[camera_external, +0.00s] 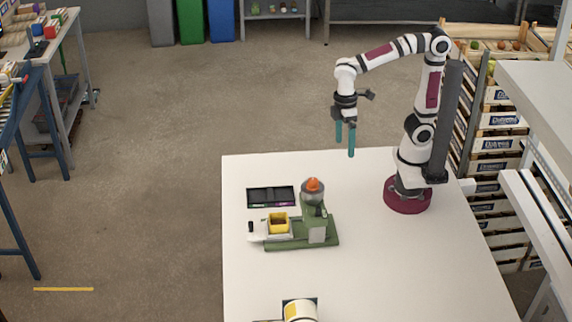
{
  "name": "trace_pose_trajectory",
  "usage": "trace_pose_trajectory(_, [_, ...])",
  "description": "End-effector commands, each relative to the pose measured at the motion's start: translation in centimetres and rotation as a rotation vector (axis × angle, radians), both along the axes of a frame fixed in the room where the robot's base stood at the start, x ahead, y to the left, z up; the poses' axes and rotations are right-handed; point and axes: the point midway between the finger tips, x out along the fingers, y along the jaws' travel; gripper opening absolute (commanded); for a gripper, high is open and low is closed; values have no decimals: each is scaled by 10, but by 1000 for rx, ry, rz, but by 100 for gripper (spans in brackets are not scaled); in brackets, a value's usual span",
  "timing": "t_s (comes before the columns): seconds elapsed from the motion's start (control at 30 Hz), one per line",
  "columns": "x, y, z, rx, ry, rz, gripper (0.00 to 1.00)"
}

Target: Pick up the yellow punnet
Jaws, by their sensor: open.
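The yellow punnet (278,223) is a small open box. It sits on the low front part of a green machine (288,242) on the white table (380,270). My gripper (345,146) has two teal fingers pointing down, spread apart with nothing between them. It hangs above the far part of the table, up and to the right of the punnet, well clear of it. The inside of the punnet is too small to make out.
The machine's upright part, topped by an orange-red item (313,185), stands just right of the punnet. A dark tray (270,196) lies behind. A white and yellow cylindrical object (300,311) is at the front edge.

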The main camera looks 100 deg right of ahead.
Motion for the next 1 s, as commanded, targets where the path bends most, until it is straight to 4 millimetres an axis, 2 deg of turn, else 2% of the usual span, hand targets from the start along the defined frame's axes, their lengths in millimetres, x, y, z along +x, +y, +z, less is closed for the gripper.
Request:
trace_pose_trajectory(0.03, [41, 10, 1, -12, -14, 216, 100])
trace_pose_trajectory(0.1, [99, 28, -5, -29, -42, 559, 100])
trace_pose_trajectory(0.2, [161, 54, -24, -49, -71, 972, 100])
trace_pose_trajectory(0.3, [197, 74, -43, -63, -85, 1239, 100])
trace_pose_trajectory(0.43, [211, 82, -60, -69, -89, 1366, 100])
trace_pose_trajectory(0.7, [210, 81, -133, -68, -88, 1368, 100])
trace_pose_trajectory(0.87, [210, 81, -156, -70, -91, 1367, 100])
trace_pose_trajectory(1.0, [206, 78, -183, -68, -89, 1367, 100])
